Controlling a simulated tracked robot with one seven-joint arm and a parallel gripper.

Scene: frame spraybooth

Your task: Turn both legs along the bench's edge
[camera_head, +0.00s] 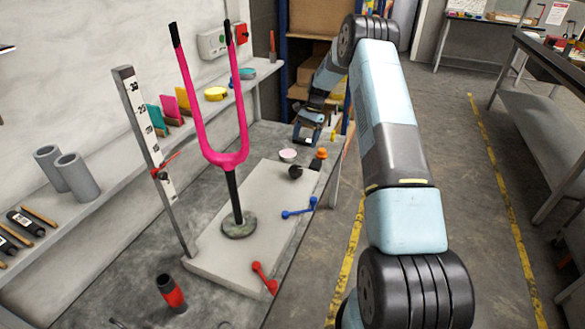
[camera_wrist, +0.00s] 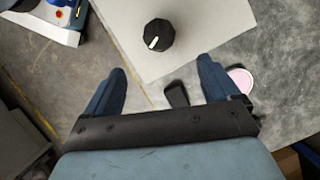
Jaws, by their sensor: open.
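A pink two-legged fork (camera_head: 227,157) with black leg tips stands upright on a black post with a round grey base, on a pale slab (camera_head: 215,264) on the bench. Its legs spread left and right in the head view; their exact angle to the bench's edge is hard to judge. A black knob (camera_head: 295,172) sits near the slab's far end; in the wrist view the knob (camera_wrist: 160,34) shows a white mark pointing lower left. My gripper (camera_head: 307,138) is at the bench's far end, beyond the knob. In the wrist view it (camera_wrist: 161,66) is open and empty, the knob ahead of its fingertips.
A blue lever (camera_head: 299,209) and a red lever (camera_head: 264,278) sit along the slab's front side. An upright ruler (camera_head: 150,140) stands left of the fork. A small bowl (camera_head: 288,155) and an orange-topped item (camera_head: 321,154) are near my gripper. A red-black cylinder (camera_head: 171,293) stands in front.

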